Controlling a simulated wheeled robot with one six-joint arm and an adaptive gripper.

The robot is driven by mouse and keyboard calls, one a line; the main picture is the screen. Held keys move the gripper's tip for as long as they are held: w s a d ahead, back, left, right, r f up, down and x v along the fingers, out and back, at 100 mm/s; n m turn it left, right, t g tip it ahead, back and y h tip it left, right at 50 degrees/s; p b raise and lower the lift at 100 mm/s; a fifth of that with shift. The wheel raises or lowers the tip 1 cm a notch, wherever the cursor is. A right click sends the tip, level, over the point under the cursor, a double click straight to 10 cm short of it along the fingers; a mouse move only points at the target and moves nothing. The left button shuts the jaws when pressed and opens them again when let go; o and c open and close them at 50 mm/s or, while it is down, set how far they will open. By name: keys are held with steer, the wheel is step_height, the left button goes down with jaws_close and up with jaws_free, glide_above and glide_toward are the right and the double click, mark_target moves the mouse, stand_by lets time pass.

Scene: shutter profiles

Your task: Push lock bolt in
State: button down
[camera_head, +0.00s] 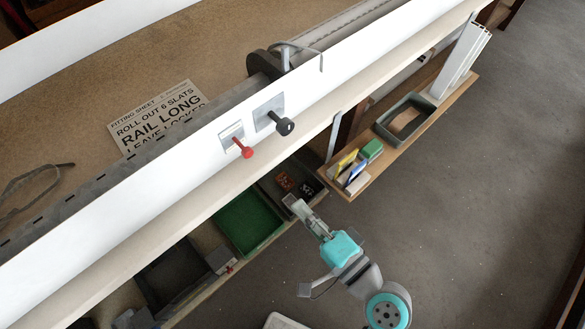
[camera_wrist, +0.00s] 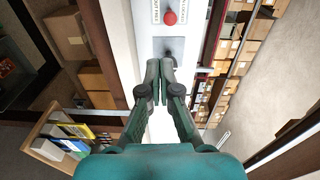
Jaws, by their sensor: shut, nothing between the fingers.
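The lock bolt has a red knob (camera_head: 247,152) that stands out on a short stem from a small pale plate on the white front panel. In the wrist view the red knob (camera_wrist: 170,17) is at the top, between two printed labels. My gripper (camera_head: 294,205) is shut and empty, below and to the right of the bolt in the head view, apart from it. In the wrist view my gripper (camera_wrist: 159,68) has its fingertips together, below the red knob in the picture and over a grey plate. The fingertips partly hide that plate.
A black key-like knob (camera_head: 286,127) stands out from a grey plate right of the bolt. A fitting sheet (camera_head: 158,115) lies on the bench. A green tray (camera_head: 246,222) sits below the panel. A wooden shelf (camera_head: 352,188) holds small boxes. The floor at right is clear.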

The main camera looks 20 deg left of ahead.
steer(key=r, duration=0.1)
glide_toward(250, 155)
steer(key=shift+g+y, duration=0.4)
steer(key=x, duration=0.7)
steer(key=shift+w+f, duration=0.2)
steer(key=shift+w, duration=0.15)
